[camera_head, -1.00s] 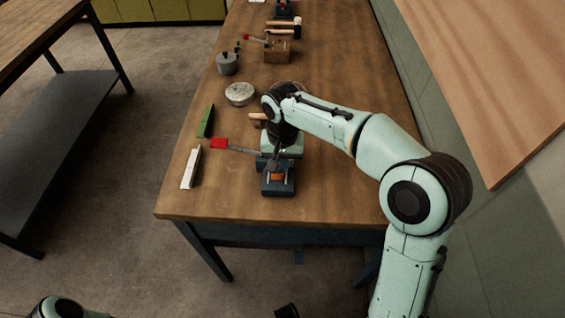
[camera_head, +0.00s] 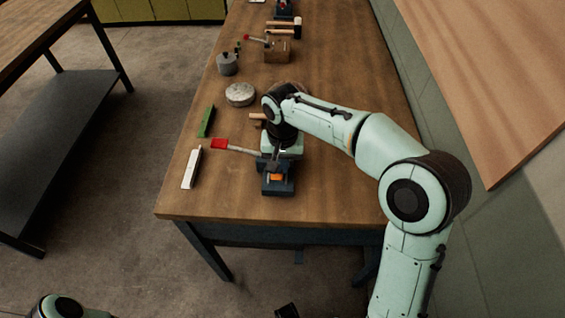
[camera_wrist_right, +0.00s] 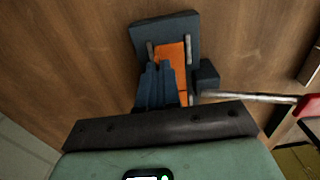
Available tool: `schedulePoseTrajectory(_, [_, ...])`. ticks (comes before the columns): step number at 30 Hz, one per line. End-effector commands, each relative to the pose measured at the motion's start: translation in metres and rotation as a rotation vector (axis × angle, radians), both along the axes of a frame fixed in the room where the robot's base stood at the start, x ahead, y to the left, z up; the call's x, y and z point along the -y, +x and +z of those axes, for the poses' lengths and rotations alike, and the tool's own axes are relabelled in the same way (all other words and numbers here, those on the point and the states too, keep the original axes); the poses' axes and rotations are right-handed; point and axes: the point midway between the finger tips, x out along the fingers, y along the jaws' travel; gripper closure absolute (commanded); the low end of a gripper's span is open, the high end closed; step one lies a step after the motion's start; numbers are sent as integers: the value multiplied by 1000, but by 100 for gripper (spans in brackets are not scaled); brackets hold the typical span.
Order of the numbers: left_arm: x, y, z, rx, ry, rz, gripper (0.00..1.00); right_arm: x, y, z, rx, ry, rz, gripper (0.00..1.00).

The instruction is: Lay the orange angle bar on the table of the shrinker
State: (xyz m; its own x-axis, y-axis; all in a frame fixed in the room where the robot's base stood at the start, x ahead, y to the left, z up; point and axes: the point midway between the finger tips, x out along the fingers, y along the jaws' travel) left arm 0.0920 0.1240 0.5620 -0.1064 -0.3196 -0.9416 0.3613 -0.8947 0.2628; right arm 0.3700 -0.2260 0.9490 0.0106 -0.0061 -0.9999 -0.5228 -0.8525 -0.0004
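The shrinker (camera_head: 278,190) is a dark blue-grey tool near the front end of the wooden bench, with a red-tipped lever (camera_head: 220,144) reaching left. The orange angle bar (camera_head: 277,177) lies on its small table; in the right wrist view the bar (camera_wrist_right: 172,55) sits between two grey posts. My right gripper (camera_wrist_right: 159,88) is over the bar's left side, its fingers close together and seemingly shut on the bar's edge; the fingertips' contact is hidden. A dark piece at the head view's bottom edge may be my left gripper (camera_head: 287,311), mostly cut off.
A white bar (camera_head: 191,168) and a green bar (camera_head: 206,121) lie along the bench's left edge. Behind stand a round pale disc (camera_head: 240,94), a grey pot (camera_head: 227,64) and a wooden block (camera_head: 277,52). The bench is clear right of the shrinker.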

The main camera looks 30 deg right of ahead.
Motion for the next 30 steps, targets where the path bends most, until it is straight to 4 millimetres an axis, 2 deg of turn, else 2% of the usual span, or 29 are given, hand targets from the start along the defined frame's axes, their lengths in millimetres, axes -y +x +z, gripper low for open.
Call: schedulePoseTrajectory(30, [0,0,-1,0,0,0,100,0,0,-5,-1,0,0,100])
